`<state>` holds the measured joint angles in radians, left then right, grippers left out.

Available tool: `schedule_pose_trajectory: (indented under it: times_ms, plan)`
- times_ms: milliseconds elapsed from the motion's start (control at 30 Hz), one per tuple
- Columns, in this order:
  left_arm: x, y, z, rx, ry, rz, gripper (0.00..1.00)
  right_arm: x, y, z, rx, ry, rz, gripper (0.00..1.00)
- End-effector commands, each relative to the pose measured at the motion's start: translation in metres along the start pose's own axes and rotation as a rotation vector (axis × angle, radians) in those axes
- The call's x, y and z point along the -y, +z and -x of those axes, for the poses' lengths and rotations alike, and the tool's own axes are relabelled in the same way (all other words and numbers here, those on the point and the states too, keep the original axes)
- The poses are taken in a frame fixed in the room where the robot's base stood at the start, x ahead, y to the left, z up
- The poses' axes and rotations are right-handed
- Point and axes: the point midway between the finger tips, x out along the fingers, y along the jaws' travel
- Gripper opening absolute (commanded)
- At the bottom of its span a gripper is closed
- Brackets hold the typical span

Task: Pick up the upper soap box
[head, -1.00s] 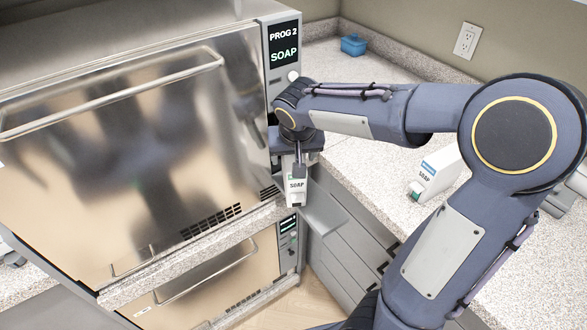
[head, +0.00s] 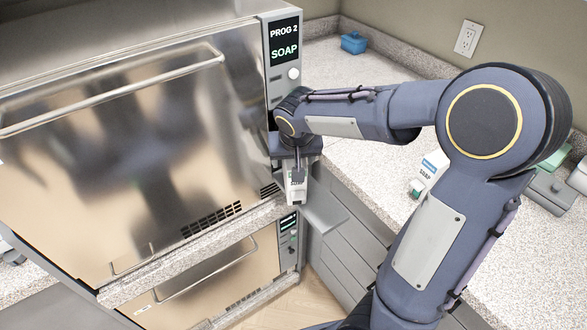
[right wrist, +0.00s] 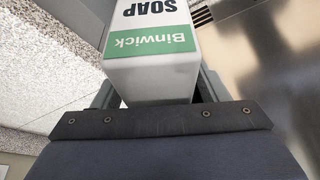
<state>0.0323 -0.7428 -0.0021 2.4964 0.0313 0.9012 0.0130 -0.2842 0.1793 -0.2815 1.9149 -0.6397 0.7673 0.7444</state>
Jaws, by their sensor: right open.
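A white soap box (head: 297,192) stands upright beside the upper autoclave's right front edge, below the PROG 2 / SOAP panel. In the right wrist view the soap box (right wrist: 150,75) shows its green Binwick band and SOAP lettering. My right gripper (head: 297,176) points down over this box and hides its upper part. In the right wrist view the gripper (right wrist: 157,95) has its fingers apart, one on each side of the box. I cannot tell whether they touch it. My left gripper is not in view.
Another soap box (head: 430,172) stands on the speckled counter (head: 360,165), close to my right arm. The upper autoclave (head: 130,150) is immediately left of the gripper. A grey ledge (head: 325,218) juts out below right. A blue container (head: 354,43) sits at the back.

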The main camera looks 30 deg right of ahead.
Motion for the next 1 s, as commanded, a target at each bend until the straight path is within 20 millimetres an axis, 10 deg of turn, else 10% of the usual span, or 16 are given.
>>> schedule_pose_trajectory:
  times_ms: [367,800,1000]
  plan:
    - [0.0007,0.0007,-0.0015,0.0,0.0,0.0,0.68,0.0,0.0003,-0.001,0.0,0.0,0.0,0.67]
    - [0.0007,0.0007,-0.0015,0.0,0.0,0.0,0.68,0.0,0.0004,-0.0011,0.0,0.0,0.0,0.11]
    - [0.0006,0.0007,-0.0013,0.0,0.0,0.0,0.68,0.0002,-0.0001,-0.0006,-0.002,-0.001,0.0,0.08]
